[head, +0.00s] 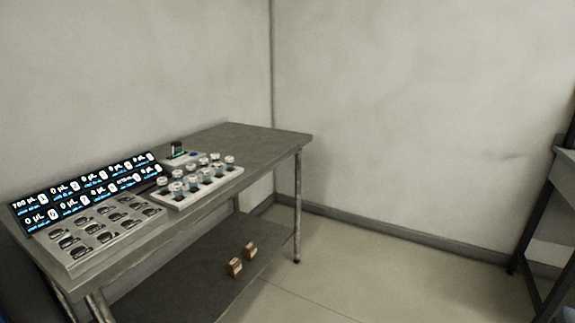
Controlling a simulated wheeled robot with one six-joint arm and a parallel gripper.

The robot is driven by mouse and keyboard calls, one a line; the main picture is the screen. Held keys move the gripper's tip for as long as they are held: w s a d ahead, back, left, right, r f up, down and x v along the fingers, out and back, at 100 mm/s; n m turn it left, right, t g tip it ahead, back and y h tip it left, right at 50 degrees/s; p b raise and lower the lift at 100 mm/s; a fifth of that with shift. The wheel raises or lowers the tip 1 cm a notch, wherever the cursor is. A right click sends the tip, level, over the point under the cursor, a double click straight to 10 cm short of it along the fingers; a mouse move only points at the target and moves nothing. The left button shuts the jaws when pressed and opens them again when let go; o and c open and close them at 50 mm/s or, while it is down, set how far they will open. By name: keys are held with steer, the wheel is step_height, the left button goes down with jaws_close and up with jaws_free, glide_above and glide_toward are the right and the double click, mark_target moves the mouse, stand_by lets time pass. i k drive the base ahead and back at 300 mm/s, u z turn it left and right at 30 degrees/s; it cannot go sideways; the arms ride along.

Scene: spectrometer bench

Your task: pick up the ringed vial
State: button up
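Several small vials with white caps stand in rows in a white rack (222,181) on the grey bench. One of the nearer vials (177,189) stands at the rack's left front. A darker green-black vessel (177,147) stands behind the rack on a pale base, with a small blue spot beside it. The vials are too small here to tell which one is ringed. My gripper is not in view.
A console with lit blue-and-white displays (85,190) and dark slots fills the bench's left part. The bench top (265,143) is bare at the back right. Two brown bottles (235,267) stand on the lower shelf. Open floor (370,275) lies right of the bench; another frame stands far right.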

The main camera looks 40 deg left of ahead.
mark_target(163, 182)
steer(key=u, duration=0.4)
steer(key=i, duration=1.2)
steer(key=u, duration=1.8)
steer(key=i, duration=0.85)
steer(key=u, duration=0.85)
